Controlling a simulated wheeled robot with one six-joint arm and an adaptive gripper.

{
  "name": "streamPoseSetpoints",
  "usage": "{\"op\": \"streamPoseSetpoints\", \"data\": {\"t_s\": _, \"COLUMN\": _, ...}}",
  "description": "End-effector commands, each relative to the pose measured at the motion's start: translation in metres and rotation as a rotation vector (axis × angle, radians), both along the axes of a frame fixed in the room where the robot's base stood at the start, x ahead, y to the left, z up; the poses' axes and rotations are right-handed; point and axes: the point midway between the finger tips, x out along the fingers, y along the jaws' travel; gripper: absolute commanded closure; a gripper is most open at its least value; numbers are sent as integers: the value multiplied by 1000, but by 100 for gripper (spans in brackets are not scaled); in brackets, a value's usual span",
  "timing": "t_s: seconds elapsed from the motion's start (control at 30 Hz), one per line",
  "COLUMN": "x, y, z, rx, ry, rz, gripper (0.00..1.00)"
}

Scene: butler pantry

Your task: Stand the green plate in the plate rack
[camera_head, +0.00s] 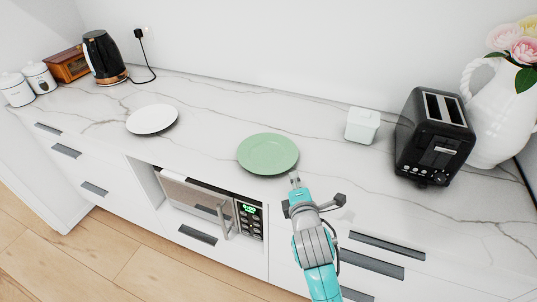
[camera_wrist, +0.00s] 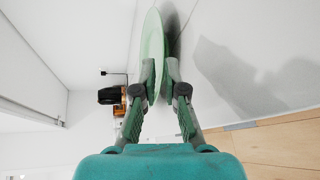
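The green plate (camera_head: 268,152) lies flat, face up, at the middle of the counter near its front edge. My gripper (camera_head: 295,181) is at the plate's near right rim, coming from the front. In the wrist view the plate (camera_wrist: 153,32) shows nearly edge-on, just ahead of and between the fingertips (camera_wrist: 160,66). The fingers are close together with a narrow gap at the rim. I cannot tell whether they press on it. No plate rack shows in either view.
A white plate (camera_head: 152,119) lies left on the counter (camera_head: 215,110). A kettle (camera_head: 103,57), wooden box (camera_head: 68,65) and canisters (camera_head: 39,76) stand far left. A microwave (camera_head: 200,200) sits below.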

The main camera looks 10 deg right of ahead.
Motion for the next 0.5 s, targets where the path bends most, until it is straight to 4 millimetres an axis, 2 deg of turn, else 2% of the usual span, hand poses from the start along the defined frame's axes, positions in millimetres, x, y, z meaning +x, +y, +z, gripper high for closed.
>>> {"op": "streamPoseSetpoints", "data": {"t_s": 0.1, "x": 14, "y": -3, "z": -3, "rx": 1, "ry": 1, "rz": -1, "gripper": 90}}
{"op": "streamPoseSetpoints", "data": {"t_s": 0.33, "x": 28, "y": -3, "z": -8, "rx": 1, "ry": 0, "rz": 0, "gripper": 90}}
{"op": "streamPoseSetpoints", "data": {"t_s": 0.5, "x": 51, "y": -2, "z": -15, "rx": 2, "ry": 0, "rz": 0, "gripper": 90}}
